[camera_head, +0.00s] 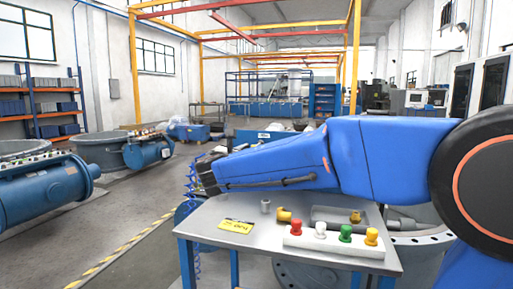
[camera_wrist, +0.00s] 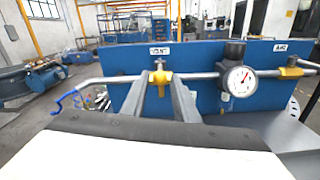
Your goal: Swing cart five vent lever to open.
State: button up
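In the wrist view, a blue panel (camera_wrist: 215,97) carries a pipe with a yellow valve (camera_wrist: 161,79) below a white label that seems to read VENT (camera_wrist: 159,51). The valve's small lever part stands upright above its yellow body. My gripper (camera_wrist: 161,84) points at this valve. Its two grey fingers are apart, one to each side of the valve in the picture. Whether they touch it cannot be told. In the head view, my blue arm reaches left across the cart top (camera_head: 210,236) and hides the panel.
A round gauge (camera_wrist: 239,80) sits right of the vent valve. A second yellow valve (camera_wrist: 291,67) is at the far right. The cart top holds a yellow plate (camera_head: 236,226) and red (camera_head: 296,226), white, green and yellow knobs. Blue pipework (camera_head: 45,190) stands left beyond open floor.

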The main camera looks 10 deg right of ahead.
jog(key=x, duration=0.6)
jog(key=shift+w+d, duration=0.2)
jog(key=shift+w, duration=0.15)
grip_shut()
